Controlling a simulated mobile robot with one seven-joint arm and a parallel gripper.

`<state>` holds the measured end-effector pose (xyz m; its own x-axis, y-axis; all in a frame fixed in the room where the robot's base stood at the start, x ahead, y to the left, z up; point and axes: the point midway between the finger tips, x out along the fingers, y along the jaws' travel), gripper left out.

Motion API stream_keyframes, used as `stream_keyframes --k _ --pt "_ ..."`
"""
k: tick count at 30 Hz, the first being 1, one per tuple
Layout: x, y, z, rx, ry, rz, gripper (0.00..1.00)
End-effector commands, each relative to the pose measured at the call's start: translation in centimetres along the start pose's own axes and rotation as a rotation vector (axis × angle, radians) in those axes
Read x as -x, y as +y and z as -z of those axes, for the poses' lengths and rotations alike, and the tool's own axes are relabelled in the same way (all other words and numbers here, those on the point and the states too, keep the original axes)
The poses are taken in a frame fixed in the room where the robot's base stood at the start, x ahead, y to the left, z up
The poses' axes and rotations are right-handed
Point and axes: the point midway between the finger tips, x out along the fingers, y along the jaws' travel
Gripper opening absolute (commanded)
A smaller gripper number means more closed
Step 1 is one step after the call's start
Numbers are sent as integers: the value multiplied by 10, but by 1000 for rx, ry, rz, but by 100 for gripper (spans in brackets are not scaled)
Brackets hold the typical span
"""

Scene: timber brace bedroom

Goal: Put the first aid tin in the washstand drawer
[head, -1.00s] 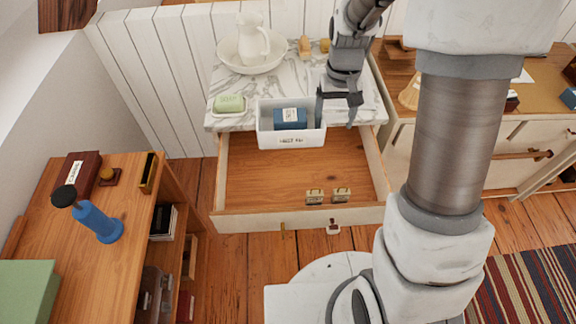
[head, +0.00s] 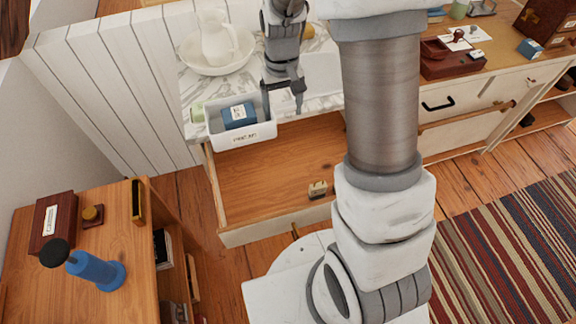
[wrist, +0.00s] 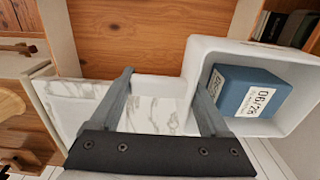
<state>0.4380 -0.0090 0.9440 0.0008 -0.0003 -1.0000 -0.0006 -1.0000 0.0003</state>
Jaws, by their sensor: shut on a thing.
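The first aid tin (head: 243,137) is an open-topped white box with a label on its front; the lettering is too small to read surely. A blue labelled box (head: 238,115) lies inside it and shows in the wrist view (wrist: 250,95). My gripper (head: 284,98) is at the tin's right side. In the wrist view my gripper (wrist: 165,105) is shut on a white part at the tin's side (wrist: 158,88), its fingers apart around it. The tin is over the back left of the washstand drawer (head: 262,170), which is pulled open. I cannot tell its height.
A small brass item (head: 317,189) lies in the drawer's front. My arm hides the drawer's right. A shelf unit (head: 100,220) stands left.

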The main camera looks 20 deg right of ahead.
Motion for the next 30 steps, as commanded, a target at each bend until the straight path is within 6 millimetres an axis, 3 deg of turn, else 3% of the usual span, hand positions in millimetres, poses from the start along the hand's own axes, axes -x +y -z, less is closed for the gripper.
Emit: stream_keyframes --k 1,3,12,23,30 --pt "-24 4 -2 -2 -3 0 0" --pt "-46 11 -4 -4 -3 0 0" --pt "-125 34 -13 -2 -2 1 0" --pt "-166 44 -19 0 -2 1 0" --pt "-209 44 -19 0 -3 1 0"
